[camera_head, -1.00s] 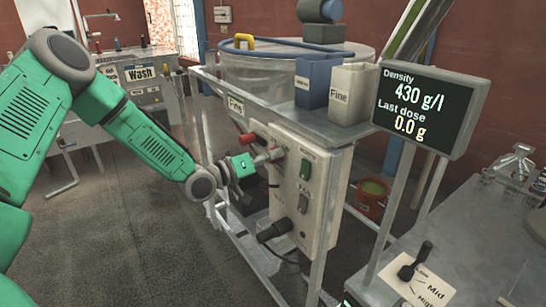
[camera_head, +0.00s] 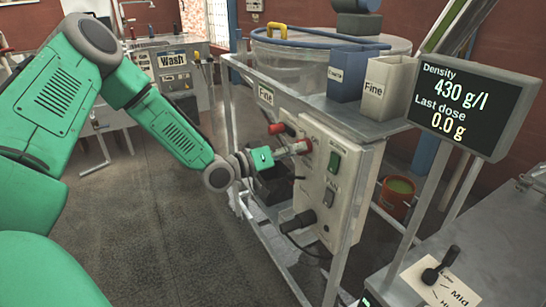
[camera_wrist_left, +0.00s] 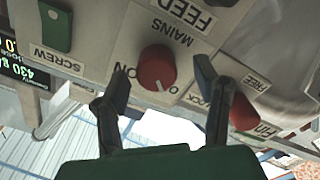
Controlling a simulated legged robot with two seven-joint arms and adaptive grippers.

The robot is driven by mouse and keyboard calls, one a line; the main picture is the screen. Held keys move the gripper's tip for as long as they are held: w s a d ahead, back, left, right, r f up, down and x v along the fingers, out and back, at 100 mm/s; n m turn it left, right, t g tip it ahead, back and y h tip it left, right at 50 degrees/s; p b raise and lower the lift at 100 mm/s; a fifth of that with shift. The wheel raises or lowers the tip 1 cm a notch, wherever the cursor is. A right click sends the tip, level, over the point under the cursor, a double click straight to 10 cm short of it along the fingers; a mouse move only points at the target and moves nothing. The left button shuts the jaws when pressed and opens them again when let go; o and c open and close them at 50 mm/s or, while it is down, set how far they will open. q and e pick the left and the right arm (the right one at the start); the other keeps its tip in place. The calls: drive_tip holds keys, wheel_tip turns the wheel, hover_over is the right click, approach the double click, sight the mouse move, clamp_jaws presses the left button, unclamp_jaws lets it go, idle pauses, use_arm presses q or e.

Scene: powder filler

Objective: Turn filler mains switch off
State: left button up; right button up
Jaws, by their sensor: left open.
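The filler's control panel (camera_head: 318,190) is a pale upright plate on the frame's front. The red mains knob (camera_wrist_left: 157,67) sits under the upside-down MAINS label in the left wrist view. Its white mark points down the picture, between ON and the partly hidden O label, nearer the O. My left gripper (camera_wrist_left: 163,102) is open, with one finger on each side of the knob in the picture; contact cannot be told. In the head view my left gripper (camera_head: 284,152) is close in front of the panel, partly covering the knob. My right gripper is not in view.
A second red handle (camera_wrist_left: 243,112) by the LOCK and FREE labels is close to one finger. A green switch (camera_wrist_left: 55,28) marked SCREW is on the other side. A black plug (camera_head: 299,222) sticks out low on the panel. The density display (camera_head: 470,105) stands at right.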

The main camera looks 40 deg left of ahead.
use_arm(q)
drive_tip(key=v, duration=1)
drive_tip(key=shift+a+f, duration=0.15)
drive_tip(key=shift+f, duration=0.1)
drive_tip(key=shift+w, duration=0.1)
